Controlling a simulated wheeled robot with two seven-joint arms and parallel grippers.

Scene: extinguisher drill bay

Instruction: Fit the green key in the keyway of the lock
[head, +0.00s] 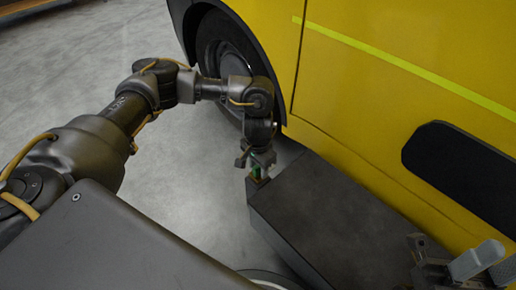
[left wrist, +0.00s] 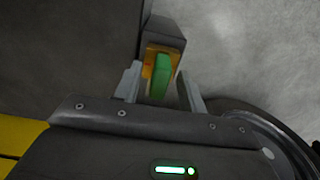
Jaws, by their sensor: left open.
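The key is against the orange-yellow face of a small dark block, seemingly the lock (left wrist: 165,34). How deep the key sits in the keyway cannot be told. In the head view the key (head: 256,172) is a small green patch, mostly hidden by the gripper.
The dark block (head: 330,220) runs along the yellow vehicle (head: 390,90), whose wheel (head: 222,45) stands behind my left arm. Pale floor (head: 190,190) left of the block is clear.

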